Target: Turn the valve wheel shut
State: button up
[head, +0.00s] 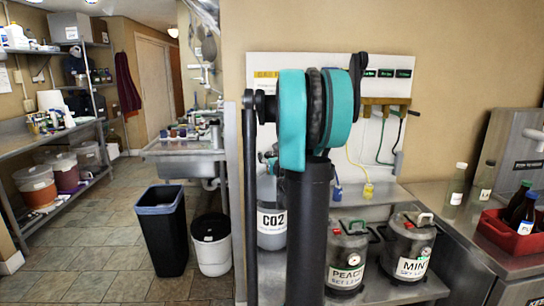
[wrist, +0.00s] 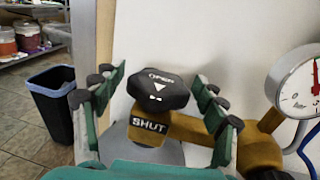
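The valve wheel (wrist: 160,90) is a black knob in the middle of the wrist view, with white lettering that seems to read OPEN and a white arrow. Below it, a black label (wrist: 150,126) on the brass valve body (wrist: 185,130) reads SHUT. My gripper (wrist: 158,93) is open, with one teal, dark-padded finger on each side of the wheel. Gaps show between the fingers and the wheel, so they do not look to be touching it. In the head view, my arm hides the wheel; the CO2 cylinder (head: 272,222) shows partly behind it.
A pressure gauge (wrist: 298,82) with a red needle sits right of the valve, close to my right finger. PEACH (head: 346,258) and MINT (head: 408,250) kegs stand on the steel shelf. A black bin (head: 162,230) and a white bucket (head: 212,250) stand left; the floor beyond is clear.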

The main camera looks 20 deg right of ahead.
jog(key=s+a, duration=0.1)
jog(key=s, duration=1.1)
jog(key=shift+a, duration=0.3)
jog(key=shift+w, duration=0.1)
jog(key=s+a+f+n+g+y, duration=0.3)
jog(key=a+f+n, duration=0.3)
jog(key=a+n, duration=0.35)
jog(key=s+a+f+n+g+y, duration=0.3)
jog(key=s+a+f+n+y, duration=0.15)
jog(key=a+n, duration=0.5)
jog(key=s+f+n+g+h, duration=0.5)
jog(key=s+f+n+g, duration=0.2)
jog(key=s+f+n, duration=0.9)
jog(key=shift+s+d+n+g, duration=0.2)
jog(key=shift+s+n+g, duration=0.1)
jog(key=shift+s+n, duration=0.85)
jog(key=shift+f, duration=0.1)
